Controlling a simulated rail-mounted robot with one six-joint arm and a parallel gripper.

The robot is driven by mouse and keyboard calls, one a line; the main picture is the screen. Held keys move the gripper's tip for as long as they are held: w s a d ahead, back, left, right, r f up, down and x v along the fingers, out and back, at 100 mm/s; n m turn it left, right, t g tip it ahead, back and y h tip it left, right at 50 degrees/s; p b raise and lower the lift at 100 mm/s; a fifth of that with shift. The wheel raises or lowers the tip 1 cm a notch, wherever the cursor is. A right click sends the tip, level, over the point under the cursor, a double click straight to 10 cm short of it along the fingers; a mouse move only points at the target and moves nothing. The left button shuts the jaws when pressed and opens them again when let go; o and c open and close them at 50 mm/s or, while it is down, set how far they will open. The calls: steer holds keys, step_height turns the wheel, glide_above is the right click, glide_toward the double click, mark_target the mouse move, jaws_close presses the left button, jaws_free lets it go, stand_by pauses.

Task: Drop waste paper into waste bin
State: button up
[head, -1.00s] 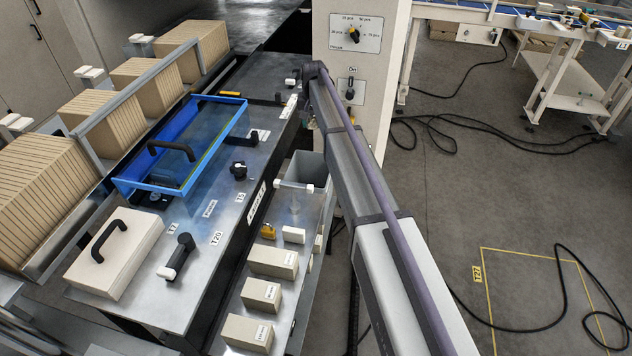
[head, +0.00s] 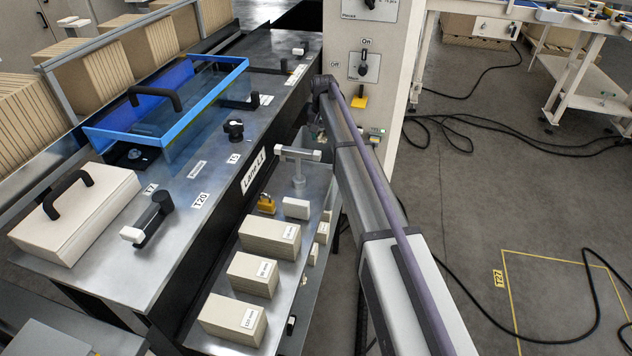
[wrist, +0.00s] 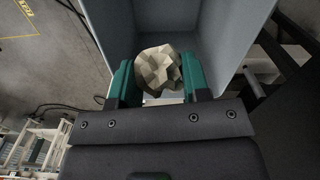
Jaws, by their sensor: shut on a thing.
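The waste paper is a crumpled, faceted beige ball (wrist: 158,70) in the wrist view. My gripper (wrist: 158,76) is shut on it, with one green finger on each side. The waste bin (wrist: 222,32) is a grey, straight-walled box in the wrist view. Its open inside lies behind and around the ball, and the ball appears over the opening. I cannot tell how high it is above the rim. In the head view my arm and the bench hide most of the gripper and the bin, and the ball cannot be made out.
A control cabinet (head: 372,120) stands close behind my arm. Left of the arm are a T-shaped handle (head: 298,155), a yellow padlock (head: 266,204) and several labelled beige blocks (head: 270,240). A blue-framed clear cover (head: 170,115) lies farther left. Cables run over the floor at right.

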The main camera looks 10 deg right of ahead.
step_height(320, 180, down, 2)
steer(key=shift+f+b, duration=0.15)
steer(key=shift+b, duration=0.4)
steer(key=o, duration=1)
step_height(320, 180, up, 11)
steer(key=p, duration=1.1)
steer(key=shift+d, duration=0.1)
